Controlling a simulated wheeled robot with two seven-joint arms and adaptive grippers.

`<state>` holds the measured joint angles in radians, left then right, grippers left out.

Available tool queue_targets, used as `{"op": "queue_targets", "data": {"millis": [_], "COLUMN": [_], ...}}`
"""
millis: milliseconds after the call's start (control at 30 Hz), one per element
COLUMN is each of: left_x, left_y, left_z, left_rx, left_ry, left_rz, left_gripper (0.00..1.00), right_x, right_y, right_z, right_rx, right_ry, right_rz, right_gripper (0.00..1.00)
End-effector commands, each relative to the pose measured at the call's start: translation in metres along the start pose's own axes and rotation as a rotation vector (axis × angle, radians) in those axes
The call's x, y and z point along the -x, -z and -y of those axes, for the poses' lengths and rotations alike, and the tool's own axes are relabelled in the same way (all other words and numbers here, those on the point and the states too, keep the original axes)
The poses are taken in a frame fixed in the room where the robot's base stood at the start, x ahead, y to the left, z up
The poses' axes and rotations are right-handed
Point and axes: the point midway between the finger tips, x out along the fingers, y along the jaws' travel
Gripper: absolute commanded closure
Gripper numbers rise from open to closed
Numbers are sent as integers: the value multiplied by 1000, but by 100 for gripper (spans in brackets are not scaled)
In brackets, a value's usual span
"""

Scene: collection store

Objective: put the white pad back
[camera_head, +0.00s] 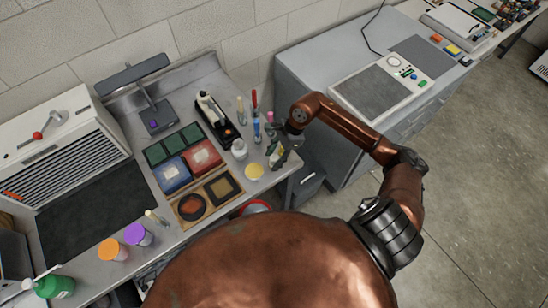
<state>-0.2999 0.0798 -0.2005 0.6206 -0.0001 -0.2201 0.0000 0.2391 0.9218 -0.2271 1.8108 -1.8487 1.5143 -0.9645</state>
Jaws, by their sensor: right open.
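My right gripper (277,157) is open at the right end of the left bench, pointing down. A small pale item with yellow and green marks shows by its fingers; I cannot tell whether it touches them. I cannot pick out a white pad for sure. A white sheet or pad (457,20) lies on a grey device at the far right. A small white jar (239,149) and a round pale yellow disc (254,171) are left of the gripper. My left gripper is not in view.
Upright tools (256,125) stand close behind the gripper. A wooden tray (206,196) with dark and tan pieces lies to the left, below red and blue packs. A grey cabinet (309,62) with a control panel device stands to the right.

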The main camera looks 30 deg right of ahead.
Motion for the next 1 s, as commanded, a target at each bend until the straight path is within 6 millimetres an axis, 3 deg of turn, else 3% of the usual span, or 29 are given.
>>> {"op": "queue_targets", "data": {"millis": [267,700,1000], "left_x": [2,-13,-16], "left_y": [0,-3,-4], "left_z": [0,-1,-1], "left_rx": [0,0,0], "left_ry": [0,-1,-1], "left_rz": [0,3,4], "left_gripper": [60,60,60], "right_x": [10,95,122], "right_y": [0,0,-1], "right_z": [1,1,0], "right_rx": [1,0,0], "right_ry": [2,3,0], "right_rz": [-2,-3,1], "right_gripper": [60,60,60]}}
